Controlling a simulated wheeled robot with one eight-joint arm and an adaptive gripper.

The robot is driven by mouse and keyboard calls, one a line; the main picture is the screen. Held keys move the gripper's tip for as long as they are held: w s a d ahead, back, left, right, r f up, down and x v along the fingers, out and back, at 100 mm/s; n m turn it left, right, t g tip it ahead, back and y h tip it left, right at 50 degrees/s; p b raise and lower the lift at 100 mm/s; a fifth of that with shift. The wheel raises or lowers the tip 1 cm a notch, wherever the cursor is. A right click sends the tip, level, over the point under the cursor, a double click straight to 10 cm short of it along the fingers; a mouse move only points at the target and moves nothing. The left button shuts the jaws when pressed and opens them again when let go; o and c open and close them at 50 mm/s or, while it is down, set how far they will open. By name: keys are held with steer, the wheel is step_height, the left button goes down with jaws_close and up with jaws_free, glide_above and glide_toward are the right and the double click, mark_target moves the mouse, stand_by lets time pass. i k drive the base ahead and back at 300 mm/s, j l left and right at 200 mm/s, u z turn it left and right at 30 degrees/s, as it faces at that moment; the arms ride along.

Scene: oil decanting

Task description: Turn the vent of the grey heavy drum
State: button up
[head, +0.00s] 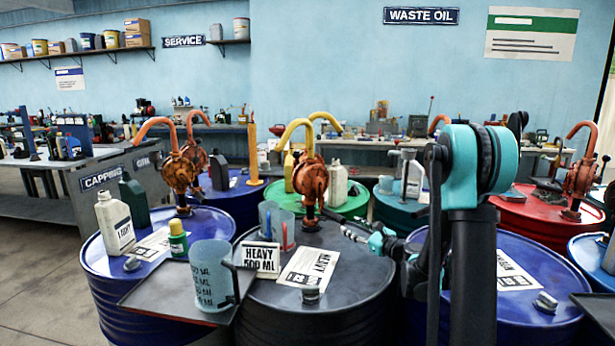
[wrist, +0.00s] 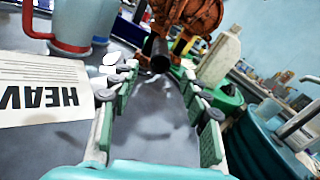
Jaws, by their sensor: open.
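The grey heavy drum (head: 355,282) stands in the middle foreground, with a HEAVY label (head: 308,267) on its top. Its vent appears to be the small dark grey cap (head: 310,295) near the front of the lid; I cannot make it out in the wrist view. An orange pump (head: 310,182) rises from the lid. My gripper (head: 342,229) is over the back right of the lid, beyond and right of the cap, pointing left toward the pump. In the wrist view my gripper (wrist: 155,80) is open, with nothing between its fingers and the pump ahead.
A measuring jug (head: 210,277) stands on a tray at the drum's left. A HEAVY 500 ML sign (head: 261,258) and more jugs stand at the lid's left. Blue drums (head: 105,290) flank it; a green drum (head: 345,205) is behind. The lid right of the cap is clear.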

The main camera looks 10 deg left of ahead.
mark_target(313, 293)
steer(key=k+l, duration=0.35)
steer(key=l, duration=0.15)
steer(key=k+l, duration=0.4)
steer(key=l, duration=0.1)
